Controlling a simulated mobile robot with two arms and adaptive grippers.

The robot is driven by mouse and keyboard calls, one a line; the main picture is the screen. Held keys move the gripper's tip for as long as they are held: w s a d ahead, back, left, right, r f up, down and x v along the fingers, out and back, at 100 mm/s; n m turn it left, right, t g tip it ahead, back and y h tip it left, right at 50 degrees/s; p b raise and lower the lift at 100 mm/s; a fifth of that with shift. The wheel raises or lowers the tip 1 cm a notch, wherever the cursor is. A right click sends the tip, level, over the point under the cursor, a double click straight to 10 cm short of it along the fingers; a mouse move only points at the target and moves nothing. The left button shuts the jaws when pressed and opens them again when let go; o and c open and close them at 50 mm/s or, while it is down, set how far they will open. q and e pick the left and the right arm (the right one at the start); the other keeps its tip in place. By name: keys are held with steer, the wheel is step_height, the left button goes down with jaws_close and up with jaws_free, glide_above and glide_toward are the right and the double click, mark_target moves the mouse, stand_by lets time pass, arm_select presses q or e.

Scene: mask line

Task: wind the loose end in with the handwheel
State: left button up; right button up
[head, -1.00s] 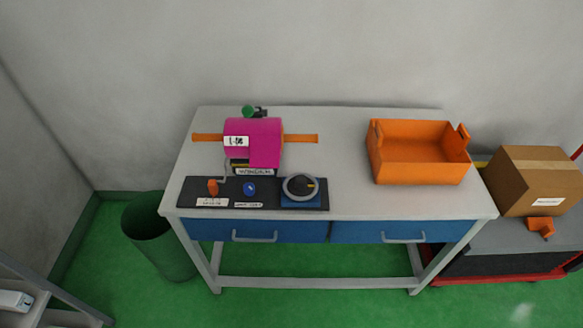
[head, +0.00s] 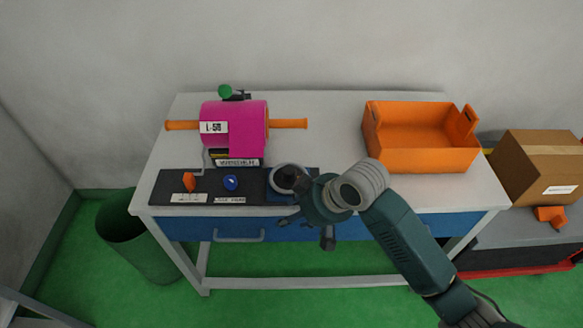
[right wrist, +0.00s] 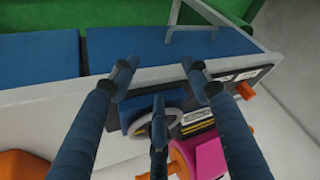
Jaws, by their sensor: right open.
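A magenta roll (head: 236,120) with a white label sits on an orange bar at the table's back left. Its loose end (head: 249,150) hangs at the front right of the roll. The handwheel (head: 284,170), a grey ring with a dark centre, is at the right end of the black panel and partly hidden by my gripper. It also shows in the right wrist view (right wrist: 172,118), behind one dark finger. My right gripper (head: 303,210) is open with its fingers spread over the handwheel; contact cannot be told. My left gripper is out of view.
The black panel (head: 211,188) also carries an orange switch (head: 189,181) and a blue knob (head: 231,182). A green knob (head: 225,91) stands behind the roll. An orange bin (head: 420,150) is on the table's right. A cardboard box (head: 540,165) stands beyond it.

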mark_target(289, 169)
steer(key=w+d+r+n+h, duration=0.1)
steer(key=w+r, duration=0.3)
steer(key=r, duration=0.3)
steer(key=w+d+r+n+h, duration=0.1)
steer(key=w+r, duration=0.3)
steer(key=r, duration=0.4)
steer(key=shift+g, duration=0.3)
steer(key=x, duration=1.1)
steer(key=shift+w+a+p, duration=0.1)
steer(key=shift+p, duration=0.3)
steer(key=shift+c, duration=0.5)
steer(key=shift+r, duration=0.1)
steer(key=c, duration=1)
